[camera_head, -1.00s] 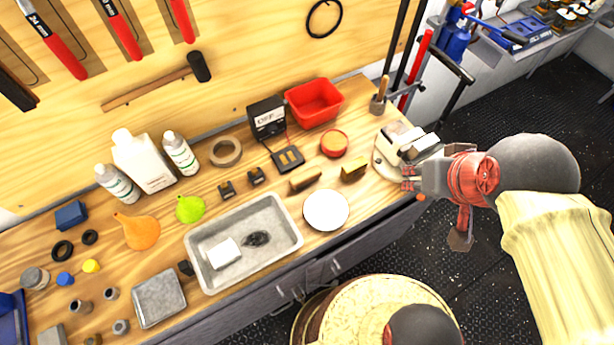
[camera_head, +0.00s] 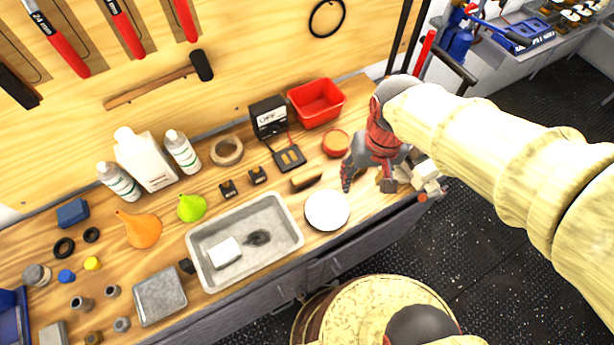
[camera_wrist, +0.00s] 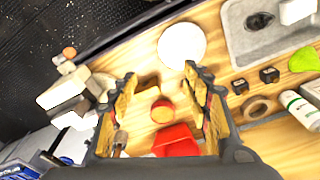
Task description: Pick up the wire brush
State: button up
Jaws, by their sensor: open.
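A brown wooden block with a dark underside, which looks like the wire brush (camera_head: 306,179), lies on the wooden bench, just above the white round dish (camera_head: 327,210). My gripper (camera_head: 367,183) is over the bench to the right of it, pointing down, open and empty.
A grey metal tray (camera_head: 208,277) holds a white block and a dark item. A red bin (camera_head: 316,103), a black meter (camera_head: 268,118) and a tape roll (camera_head: 227,151) stand behind. Pale blocky equipment (camera_head: 425,172) stands at the bench's right end.

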jog(key=w+a+f+m+g, duration=0.2)
jog(key=w+a+f+m, duration=0.35)
jog(key=a+f, duration=0.55)
jog(key=m, duration=0.5)
send_over(307, 174)
jog(key=f, duration=0.3)
jog(key=shift+s+d+f+t, duration=0.2)
jog(key=shift+d+t, duration=0.1)
jog(key=shift+d, duration=0.1)
jog(key=shift+w+a+r+m, duration=0.15)
jog(key=shift+w+m, duration=0.1)
jog(key=shift+m, duration=1.1)
notch_tip(307, 174, down, 2)
jog(key=shift+f, duration=0.2)
jog(key=shift+a+f+b, duration=0.15)
jog(key=shift+f+b, duration=0.4)
jog(key=shift+f, duration=0.85)
jog(key=shift+a+f+b, duration=0.15)
jog(key=shift+f+b, duration=0.35)
jog(key=shift+f, duration=0.85)
jog(key=shift+s, duration=0.1)
jog(key=shift+c, duration=0.6)
